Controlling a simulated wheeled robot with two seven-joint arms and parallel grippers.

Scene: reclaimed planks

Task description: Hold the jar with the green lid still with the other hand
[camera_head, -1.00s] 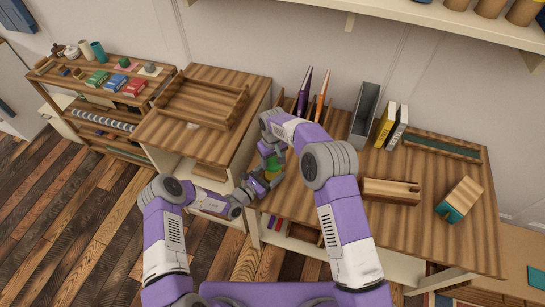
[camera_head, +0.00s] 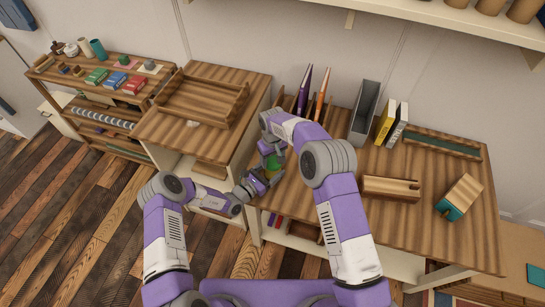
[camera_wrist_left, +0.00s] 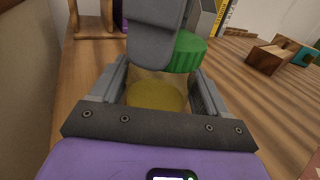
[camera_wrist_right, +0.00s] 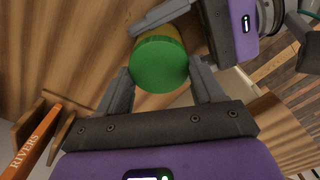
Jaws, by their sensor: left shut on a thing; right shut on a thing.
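The jar with the green lid (camera_head: 273,163) is at the left end of the right-hand desk, partly hidden by my grippers. In the left wrist view its clear body with yellow contents (camera_wrist_left: 155,96) sits between my left gripper's fingers (camera_wrist_left: 157,82), which are shut on it. The green lid (camera_wrist_left: 186,52) shows beyond, partly behind a grey finger of my right gripper. In the right wrist view the round green lid (camera_wrist_right: 160,65) is between the fingertips of my right gripper (camera_wrist_right: 162,80), shut on it. The lid appears to be on the jar; the seam is hidden.
Upright books (camera_head: 322,92), a grey file holder (camera_head: 364,112) and yellow and white books (camera_head: 386,122) stand at the desk's back. A wooden box (camera_head: 391,190) and a teal-ended block (camera_head: 459,199) lie to the right. A wooden tray (camera_head: 203,101) sits on the left cabinet.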

